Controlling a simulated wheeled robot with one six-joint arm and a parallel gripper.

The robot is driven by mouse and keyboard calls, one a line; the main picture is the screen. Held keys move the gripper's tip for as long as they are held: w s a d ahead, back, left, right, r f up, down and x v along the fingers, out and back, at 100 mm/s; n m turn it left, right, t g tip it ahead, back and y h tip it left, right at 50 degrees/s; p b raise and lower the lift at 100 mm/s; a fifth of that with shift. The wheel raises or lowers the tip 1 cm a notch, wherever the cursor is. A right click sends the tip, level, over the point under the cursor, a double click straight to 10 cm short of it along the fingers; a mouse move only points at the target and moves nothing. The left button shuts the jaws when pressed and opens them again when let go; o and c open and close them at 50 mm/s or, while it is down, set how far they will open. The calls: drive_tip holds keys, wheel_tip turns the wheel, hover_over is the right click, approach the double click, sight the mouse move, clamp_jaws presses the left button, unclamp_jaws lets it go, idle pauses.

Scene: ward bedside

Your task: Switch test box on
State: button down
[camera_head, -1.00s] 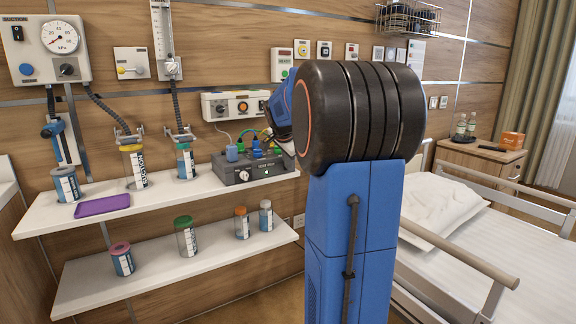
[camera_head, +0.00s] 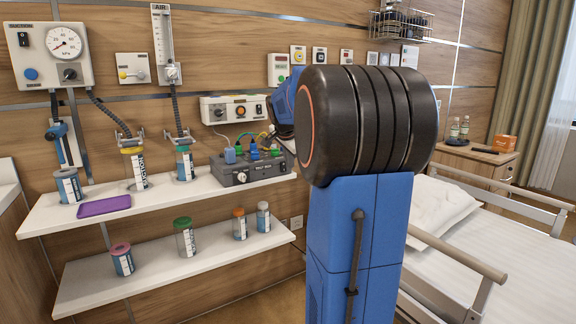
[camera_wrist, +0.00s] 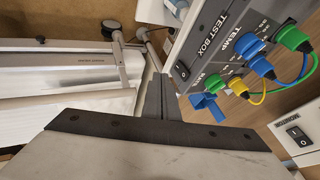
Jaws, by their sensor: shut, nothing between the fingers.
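The test box (camera_head: 254,173) is a dark grey box on the upper wall shelf, with several coloured plugs and cables on top and a light round knob on its front. In the wrist view the test box (camera_wrist: 207,38) fills the upper right, with its name, green, blue and yellow plugs and a small dark part near its lower left corner. My gripper (camera_wrist: 160,88) is shut and empty, left of and apart from the box in that view. In the head view my arm hides the fingertips and covers the space by the box's right end. I cannot tell whether the box is on.
A white panel with a black rocker switch (camera_wrist: 299,137) shows at the wrist view's right edge. A purple tray (camera_head: 104,205) and several labelled jars stand left of the box. A lower shelf (camera_head: 150,268) holds more jars. The bed (camera_head: 500,262) lies to the right.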

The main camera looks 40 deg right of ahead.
drive_tip(key=v, duration=0.8)
drive_tip(key=shift+s+a+r, duration=0.1)
